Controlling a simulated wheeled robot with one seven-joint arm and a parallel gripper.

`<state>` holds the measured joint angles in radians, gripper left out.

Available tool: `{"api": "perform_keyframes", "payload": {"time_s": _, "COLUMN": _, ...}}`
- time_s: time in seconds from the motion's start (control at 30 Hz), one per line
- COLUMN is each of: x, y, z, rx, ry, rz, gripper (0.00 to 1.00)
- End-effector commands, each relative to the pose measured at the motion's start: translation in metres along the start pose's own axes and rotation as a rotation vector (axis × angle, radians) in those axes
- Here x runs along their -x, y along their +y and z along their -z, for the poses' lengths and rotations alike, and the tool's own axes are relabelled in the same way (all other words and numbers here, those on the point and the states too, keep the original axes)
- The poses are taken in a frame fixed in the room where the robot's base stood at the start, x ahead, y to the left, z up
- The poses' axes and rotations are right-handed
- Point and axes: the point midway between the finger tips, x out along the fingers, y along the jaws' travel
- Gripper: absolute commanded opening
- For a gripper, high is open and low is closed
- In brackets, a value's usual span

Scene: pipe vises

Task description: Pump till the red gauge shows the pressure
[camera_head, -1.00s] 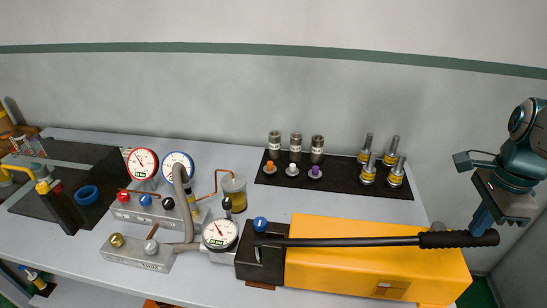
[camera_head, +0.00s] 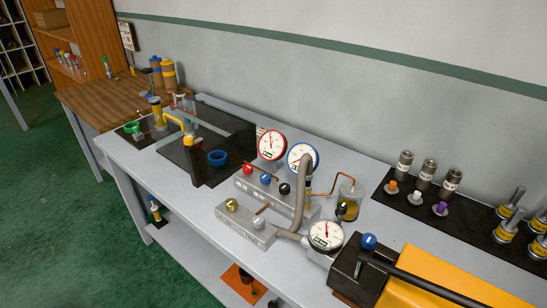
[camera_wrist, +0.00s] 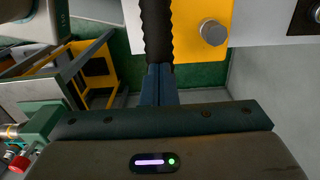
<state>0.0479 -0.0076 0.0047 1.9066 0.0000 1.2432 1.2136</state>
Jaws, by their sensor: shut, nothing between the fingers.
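The red-rimmed gauge (camera_head: 271,145) stands on a grey manifold block in the head view. Its needle points roughly upward, but the scale is too small to read. The pump has a black block with a blue knob (camera_head: 368,241) and a yellow body (camera_head: 413,294). Its black lever (camera_head: 440,284) runs out of the head view at lower right. In the wrist view, the lever's ribbed black grip (camera_wrist: 158,30) lies right at the tips of my gripper (camera_wrist: 160,72). My blue fingers are together and empty. I cannot tell whether they touch the grip.
A blue-rimmed gauge (camera_head: 302,157) and a black-rimmed gauge (camera_head: 325,234) are beside the red one. The manifold carries red, blue and black knobs. A jar (camera_head: 349,200) and a black mat (camera_head: 470,222) with metal fittings stand behind the pump. Floor is clear at left.

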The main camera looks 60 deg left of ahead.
Motion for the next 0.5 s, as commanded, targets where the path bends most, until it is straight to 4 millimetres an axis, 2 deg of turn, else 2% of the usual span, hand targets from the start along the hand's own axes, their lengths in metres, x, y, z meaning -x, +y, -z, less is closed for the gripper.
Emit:
{"api": "perform_keyframes", "payload": {"time_s": 0.13, "x": -0.006, "y": 0.000, "z": 0.001, "rx": 0.000, "ry": -0.001, "rz": -0.001, "gripper": 0.00}}
{"api": "perform_keyframes", "payload": {"time_s": 0.5, "x": 0.010, "y": 0.000, "z": 0.001, "rx": -0.001, "ry": 0.000, "rz": 0.000, "gripper": 0.00}}
